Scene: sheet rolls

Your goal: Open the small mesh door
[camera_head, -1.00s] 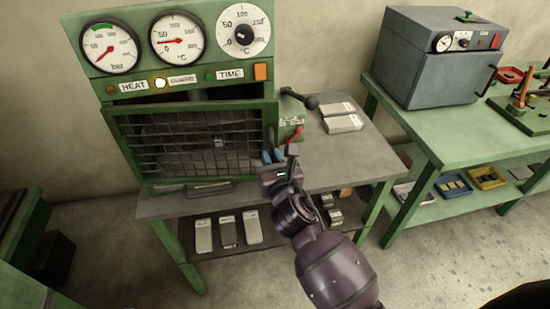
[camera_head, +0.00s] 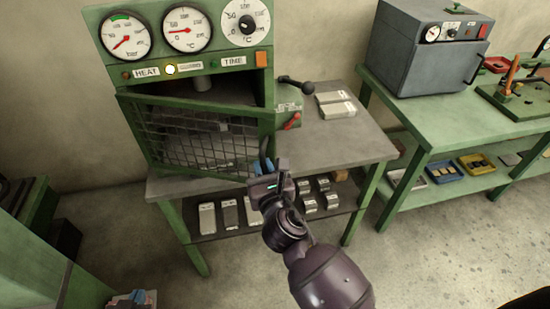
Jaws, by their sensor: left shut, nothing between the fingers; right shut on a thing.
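The small mesh door (camera_head: 195,143) has a green frame and a dark wire grid. It hangs on the front of the green press below the gauges and stands partly open, its right side swung out towards me. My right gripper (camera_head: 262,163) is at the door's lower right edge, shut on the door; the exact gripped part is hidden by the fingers. My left gripper (camera_head: 135,298) shows only at the bottom left edge, shut and empty, well away from the door.
A red-tipped lever (camera_head: 292,121) and a black-knobbed lever (camera_head: 300,86) stick out right of the door. Pale blocks (camera_head: 338,110) lie on the grey bench top (camera_head: 345,145). More blocks sit on the shelf below. A grey oven (camera_head: 425,50) stands on the right table.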

